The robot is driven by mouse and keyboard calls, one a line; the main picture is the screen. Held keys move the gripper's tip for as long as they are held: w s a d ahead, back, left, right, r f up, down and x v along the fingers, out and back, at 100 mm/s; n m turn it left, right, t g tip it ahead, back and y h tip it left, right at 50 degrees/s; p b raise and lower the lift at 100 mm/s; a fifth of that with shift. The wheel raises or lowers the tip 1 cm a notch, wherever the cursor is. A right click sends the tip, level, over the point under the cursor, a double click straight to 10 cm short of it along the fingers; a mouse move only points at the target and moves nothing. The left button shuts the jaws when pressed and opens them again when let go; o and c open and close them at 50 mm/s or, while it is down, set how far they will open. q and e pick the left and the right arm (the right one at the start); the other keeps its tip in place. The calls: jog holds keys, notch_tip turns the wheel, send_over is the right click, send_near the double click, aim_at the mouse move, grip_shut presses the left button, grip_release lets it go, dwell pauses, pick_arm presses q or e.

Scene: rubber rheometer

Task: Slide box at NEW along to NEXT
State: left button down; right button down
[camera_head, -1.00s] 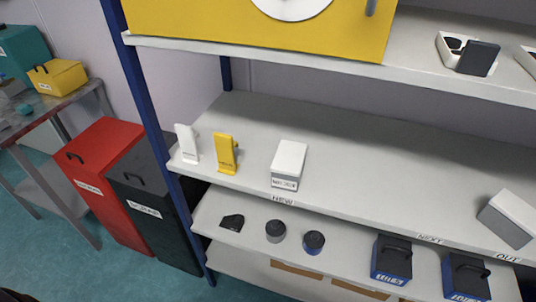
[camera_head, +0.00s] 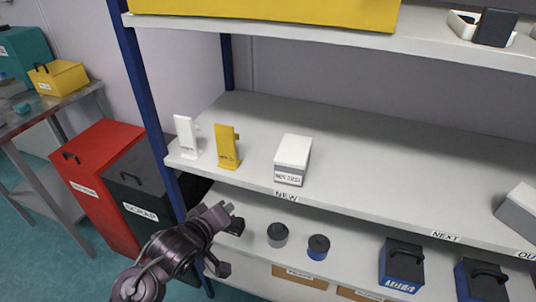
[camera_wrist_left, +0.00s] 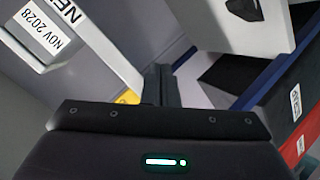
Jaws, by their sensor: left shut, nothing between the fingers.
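The white box with a grey label strip (camera_head: 292,160) stands on the middle shelf behind the NEW label (camera_head: 286,196). The NEXT label (camera_head: 446,237) is farther right on the same shelf edge, and the shelf behind it is bare. My left gripper (camera_head: 228,209) is shut and empty, below and left of the box, in front of the shelf edge and apart from the box. In the left wrist view its fingers (camera_wrist_left: 163,84) are together, and the box's NOV 2028 face (camera_wrist_left: 48,45) shows at upper left. My right gripper is out of view.
A white stand (camera_head: 186,137) and a yellow stand (camera_head: 228,147) are left of the box. Another box (camera_head: 518,213) sits near OUT at the right edge. The lower shelf holds dark pucks (camera_head: 318,247) and blue-black boxes (camera_head: 402,266). The shelf between NEW and NEXT is clear.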

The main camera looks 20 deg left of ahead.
aim_at(293, 160)
pick_arm(q)
jog(key=w+r+n+t+h, duration=0.4)
jog(key=r+n+t, duration=0.15)
jog(key=r, duration=0.45)
jog(key=shift+g, duration=0.35)
jog(key=p+x, duration=0.1)
jog(key=x, duration=0.8)
jog(key=shift+w+f, duration=0.1)
jog(key=shift+w, duration=0.1)
jog(key=d+p, duration=0.1)
jog(key=d, duration=0.2)
jog(key=shift+d+f, duration=0.1)
jog(key=shift+d, duration=0.1)
jog(key=shift+s+d, duration=0.1)
jog(key=shift+d, duration=0.3)
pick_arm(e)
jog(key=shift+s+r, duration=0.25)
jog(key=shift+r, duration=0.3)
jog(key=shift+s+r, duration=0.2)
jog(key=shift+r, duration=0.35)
